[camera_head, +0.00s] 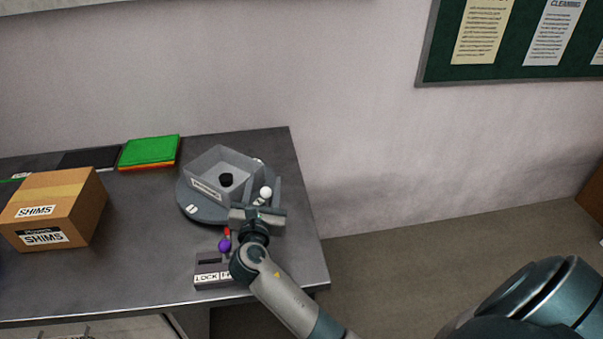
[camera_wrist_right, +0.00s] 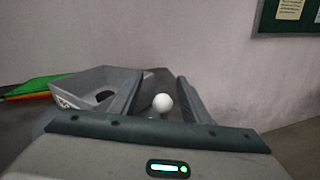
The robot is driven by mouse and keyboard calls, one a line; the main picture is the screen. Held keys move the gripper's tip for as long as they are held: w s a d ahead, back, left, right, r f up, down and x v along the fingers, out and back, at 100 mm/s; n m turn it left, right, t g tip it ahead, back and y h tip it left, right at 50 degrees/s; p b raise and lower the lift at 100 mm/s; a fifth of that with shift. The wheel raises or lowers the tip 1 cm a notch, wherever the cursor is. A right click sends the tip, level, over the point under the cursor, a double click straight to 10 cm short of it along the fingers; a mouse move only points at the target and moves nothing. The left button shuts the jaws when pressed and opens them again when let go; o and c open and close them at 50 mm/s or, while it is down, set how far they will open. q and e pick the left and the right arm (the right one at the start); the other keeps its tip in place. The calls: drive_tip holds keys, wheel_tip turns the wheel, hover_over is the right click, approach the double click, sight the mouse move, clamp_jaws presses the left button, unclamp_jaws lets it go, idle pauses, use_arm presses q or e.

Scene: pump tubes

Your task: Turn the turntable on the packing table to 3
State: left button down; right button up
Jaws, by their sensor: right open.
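The turntable (camera_head: 188,204) is a dark grey disc near the right end of the packing table (camera_head: 140,265). A grey open tray (camera_head: 215,165) with a black round thing (camera_head: 227,180) in it stands on the disc. A white ball-shaped knob (camera_head: 265,192) is at the disc's right side. My right gripper (camera_head: 271,192) is open over that side; in the right wrist view the white knob (camera_wrist_right: 162,102) is between its two fingers, and I cannot tell whether they touch it. The right arm hides part of the disc's front. My left gripper is not in view.
A grey block labelled LOCK (camera_head: 212,270) sits at the table's front, with a purple ball (camera_head: 224,245) just behind it. A cardboard box marked SHIMS (camera_head: 55,210) is at the left. Green folders (camera_head: 150,150) lie at the back. Bare tabletop lies between box and turntable.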

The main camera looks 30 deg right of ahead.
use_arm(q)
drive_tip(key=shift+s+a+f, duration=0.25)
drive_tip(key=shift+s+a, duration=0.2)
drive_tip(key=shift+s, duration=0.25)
use_arm(e)
drive_tip(key=s+d+r, duration=0.6)
drive_tip(key=s+r, duration=0.2)
drive_tip(key=s, duration=0.1)
drive_tip(key=shift+s+d, duration=0.25)
drive_tip(key=shift+d, duration=0.1)
